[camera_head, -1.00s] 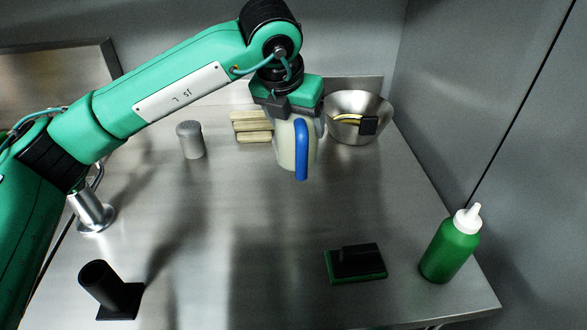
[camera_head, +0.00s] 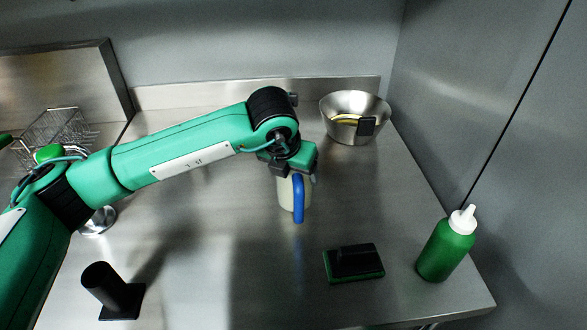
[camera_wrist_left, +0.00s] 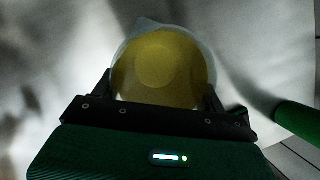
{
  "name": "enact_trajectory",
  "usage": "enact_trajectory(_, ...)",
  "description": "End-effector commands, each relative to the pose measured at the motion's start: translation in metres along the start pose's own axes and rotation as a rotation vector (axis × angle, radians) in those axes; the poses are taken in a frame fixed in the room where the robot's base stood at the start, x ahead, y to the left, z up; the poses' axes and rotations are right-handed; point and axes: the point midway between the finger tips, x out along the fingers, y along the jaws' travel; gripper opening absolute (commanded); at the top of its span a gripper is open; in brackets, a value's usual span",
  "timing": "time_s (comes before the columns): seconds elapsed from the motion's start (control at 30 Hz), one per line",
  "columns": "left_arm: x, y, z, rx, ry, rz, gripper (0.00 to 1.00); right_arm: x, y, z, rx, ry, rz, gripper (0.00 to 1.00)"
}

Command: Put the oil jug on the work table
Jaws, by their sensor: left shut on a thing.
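The oil jug (camera_head: 287,194) is a pale jug with a blue handle, below my left gripper (camera_head: 290,172) in the head view. My left gripper is shut on the jug, which looks upright. The jug is over the middle of the steel work table (camera_head: 200,240); I cannot tell whether its base touches the surface. In the left wrist view the jug (camera_wrist_left: 160,70) shows from above, with yellow oil inside, between the two fingers. My right gripper is not in view.
A steel bowl (camera_head: 340,135) stands at the back right. A green squeeze bottle (camera_head: 445,248) stands at the right edge. A black and green scrubber (camera_head: 354,263) and a black holder (camera_head: 112,290) are near the front. A wire basket (camera_head: 55,135) is at the far left.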

Motion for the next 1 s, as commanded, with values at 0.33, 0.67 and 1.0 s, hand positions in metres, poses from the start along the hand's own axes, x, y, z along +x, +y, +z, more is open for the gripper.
enact_trajectory(0.33,0.001,0.000,0.000,0.000,0.000,0.000,0.78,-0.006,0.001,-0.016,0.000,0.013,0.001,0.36)
enact_trajectory(0.67,0.001,0.000,0.000,0.000,0.000,0.000,0.96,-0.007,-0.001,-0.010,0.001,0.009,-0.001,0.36)
enact_trajectory(1.0,-0.031,0.000,0.001,0.002,-0.004,0.001,0.96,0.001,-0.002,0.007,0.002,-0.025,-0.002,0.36)
